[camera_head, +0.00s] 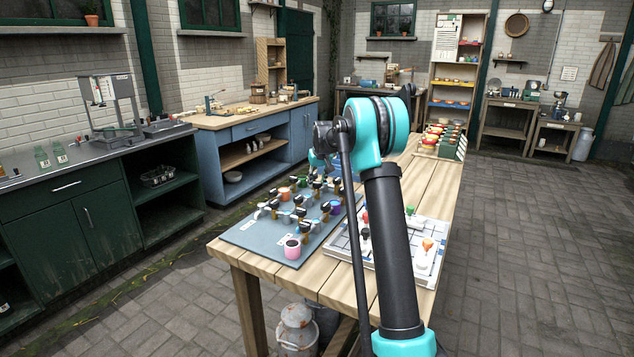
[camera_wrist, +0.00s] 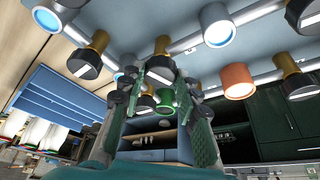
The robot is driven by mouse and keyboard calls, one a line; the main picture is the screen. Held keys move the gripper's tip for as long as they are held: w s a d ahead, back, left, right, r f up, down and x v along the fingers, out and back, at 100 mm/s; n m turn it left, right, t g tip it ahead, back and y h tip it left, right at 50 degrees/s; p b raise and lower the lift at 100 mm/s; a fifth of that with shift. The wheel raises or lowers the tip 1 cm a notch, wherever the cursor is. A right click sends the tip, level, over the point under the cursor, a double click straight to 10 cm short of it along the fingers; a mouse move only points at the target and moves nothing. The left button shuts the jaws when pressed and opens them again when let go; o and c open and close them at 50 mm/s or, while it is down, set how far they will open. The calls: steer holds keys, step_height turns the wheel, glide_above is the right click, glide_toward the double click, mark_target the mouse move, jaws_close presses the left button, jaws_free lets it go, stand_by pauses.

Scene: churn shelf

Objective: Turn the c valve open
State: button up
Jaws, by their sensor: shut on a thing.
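A grey-blue valve board (camera_head: 255,237) lies flat on the wooden table, carrying pipes, coloured cups and several black-handled valves with brass stems. In the wrist view my gripper (camera_wrist: 160,78) has its two green-padded fingers around a valve (camera_wrist: 162,46), with its black handle between the fingertips. I cannot read a letter on this valve, so I cannot tell whether it is the c valve. A green cup (camera_wrist: 165,101) shows between the fingers. An orange cup (camera_wrist: 237,80) and other valves (camera_wrist: 85,60) stand apart from them. In the head view my arm hides most of the gripper.
A pink cup (camera_head: 292,247) stands at the board's near corner. A white board (camera_head: 428,262) with coloured knobs lies to the right on the wooden table (camera_head: 330,285). Other valves stand close around my gripper. A blue cabinet (camera_head: 222,157) is behind on the left; the floor right is clear.

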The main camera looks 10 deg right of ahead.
steer(key=n+y, duration=0.1)
steer(key=n, duration=0.2)
steer(key=n+g+y, duration=0.1)
steer(key=n, duration=0.3)
steer(key=shift+w+d+y, duration=0.15)
steer(key=shift+d+y, duration=0.05)
steer(key=shift+y, duration=0.1)
steer(key=n+g, duration=0.1)
steer(key=n, duration=0.2)
steer(key=n+g+y, duration=0.1)
steer(key=n, duration=0.2)
steer(key=shift+w+n, duration=0.1)
steer(key=shift+n, duration=0.2)
steer(key=shift+g, duration=0.3)
steer(key=o, duration=1.1)
steer(key=shift+o, duration=0.2)
steer(key=v, duration=1.2)
steer(key=shift+d, duration=0.15)
